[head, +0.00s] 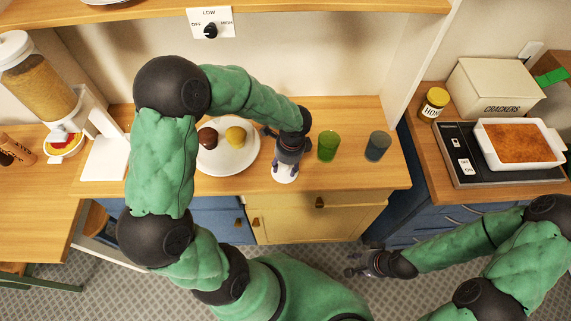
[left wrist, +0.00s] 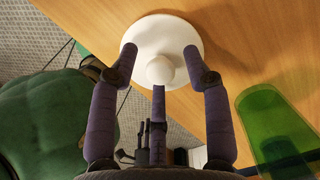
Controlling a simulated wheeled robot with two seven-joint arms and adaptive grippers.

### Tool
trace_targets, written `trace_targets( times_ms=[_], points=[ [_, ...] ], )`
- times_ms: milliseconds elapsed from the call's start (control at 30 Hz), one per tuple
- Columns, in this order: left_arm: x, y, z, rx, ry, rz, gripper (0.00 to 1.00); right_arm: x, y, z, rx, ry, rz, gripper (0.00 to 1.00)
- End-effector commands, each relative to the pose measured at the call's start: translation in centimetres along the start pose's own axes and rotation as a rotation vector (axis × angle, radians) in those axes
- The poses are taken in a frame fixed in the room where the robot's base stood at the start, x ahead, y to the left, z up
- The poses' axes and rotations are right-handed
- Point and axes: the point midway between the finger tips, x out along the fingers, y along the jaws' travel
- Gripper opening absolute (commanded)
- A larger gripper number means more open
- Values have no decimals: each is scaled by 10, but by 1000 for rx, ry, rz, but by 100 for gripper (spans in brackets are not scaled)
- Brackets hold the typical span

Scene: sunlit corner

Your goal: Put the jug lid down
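The jug lid (head: 285,178) is a white disc with a round knob. It is at the wooden counter's front edge, below my left gripper (head: 284,168). In the left wrist view the lid (left wrist: 158,27) shows whole, and the fingers of my left gripper (left wrist: 158,68) stand spread around its knob, with gaps on both sides. The lid looks flat on the counter, though its underside is hidden. My right gripper (head: 362,263) is low over the floor at the right, away from the lid; its fingers are too small to read. I see no jug.
A green glass (head: 328,146) stands just right of my left gripper, and a blue glass (head: 377,146) further right. A white plate (head: 228,163) with a brown and a yellow item is to the left. The counter's front edge (head: 362,194) is close to the lid.

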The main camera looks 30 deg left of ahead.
Motion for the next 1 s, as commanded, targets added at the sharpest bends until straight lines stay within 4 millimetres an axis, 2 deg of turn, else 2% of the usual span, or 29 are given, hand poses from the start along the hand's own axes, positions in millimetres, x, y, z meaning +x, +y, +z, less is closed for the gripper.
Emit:
trace_targets(
  times_ms=[167,267,700,833,1000],
  points=[
    [-3,0,0,0,0,0,49,-2,-1,0,0,0,0,40],
    [-12,-1,0,-1,1,-3,49,-5,-2,0,0,0,0,40],
    [-96,-1,0,-1,1,-3,49,-26,-9,1,0,0,0,40],
    [-112,0,0,1,0,-2,49,-29,-10,1,0,0,0,40],
    [-122,0,0,0,1,-1,49,-31,-11,1,0,0,0,40]
  ],
)
